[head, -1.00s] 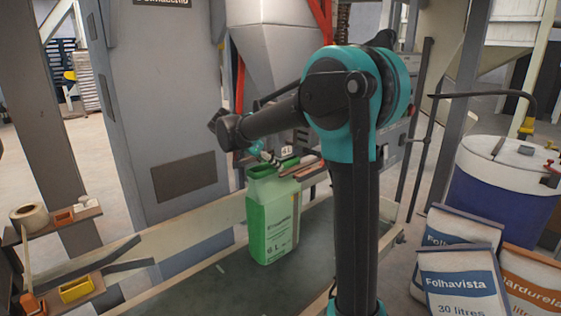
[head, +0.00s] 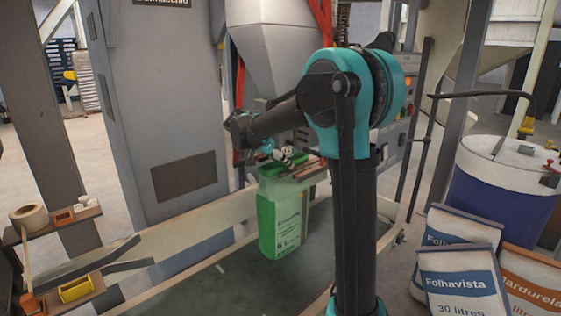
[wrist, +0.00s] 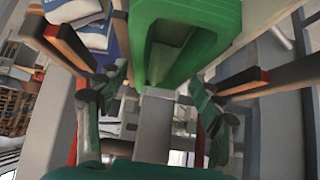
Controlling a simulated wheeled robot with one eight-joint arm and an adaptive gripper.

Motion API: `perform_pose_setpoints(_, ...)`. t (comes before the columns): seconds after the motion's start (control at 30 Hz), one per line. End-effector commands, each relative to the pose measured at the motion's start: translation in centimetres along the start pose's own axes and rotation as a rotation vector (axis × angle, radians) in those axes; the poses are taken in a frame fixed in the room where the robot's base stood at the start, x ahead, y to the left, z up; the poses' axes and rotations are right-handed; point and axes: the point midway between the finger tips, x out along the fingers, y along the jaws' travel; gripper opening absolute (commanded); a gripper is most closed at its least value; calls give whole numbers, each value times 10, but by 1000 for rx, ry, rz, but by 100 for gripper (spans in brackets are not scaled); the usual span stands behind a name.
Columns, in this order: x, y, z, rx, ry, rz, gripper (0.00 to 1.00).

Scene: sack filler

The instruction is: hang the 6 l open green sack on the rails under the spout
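The open green sack (head: 282,222), marked 6 L, is upright below my gripper (head: 278,154) in the head view. In the wrist view its open mouth (wrist: 190,45) faces the camera at the top. My gripper (wrist: 160,88) has its fingers spread at the near side of the sack's rim, and the sack moves with it. Two rails with red-orange ends, a left one (wrist: 68,45) and a right one (wrist: 248,82), lie on either side of the sack. The rails (head: 312,172) are partly hidden in the head view. The spout under the grey hopper (head: 275,45) is hidden behind my arm.
A pale beam (head: 190,228) runs in front of the grey cabinet (head: 165,110). Filled sacks (head: 460,285) and a blue-white drum (head: 505,190) stand at the right. A shelf with a yellow bin (head: 75,289) is at the lower left.

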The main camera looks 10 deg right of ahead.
Motion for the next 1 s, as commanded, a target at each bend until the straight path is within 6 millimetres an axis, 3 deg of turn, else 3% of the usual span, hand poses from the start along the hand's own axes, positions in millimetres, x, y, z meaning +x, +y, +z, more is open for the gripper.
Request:
perform_pose_setpoints(0.47,-9,0,-1,-2,0,-1,77)
perform_pose_setpoints(1.0,-106,0,-1,-1,0,-1,77)
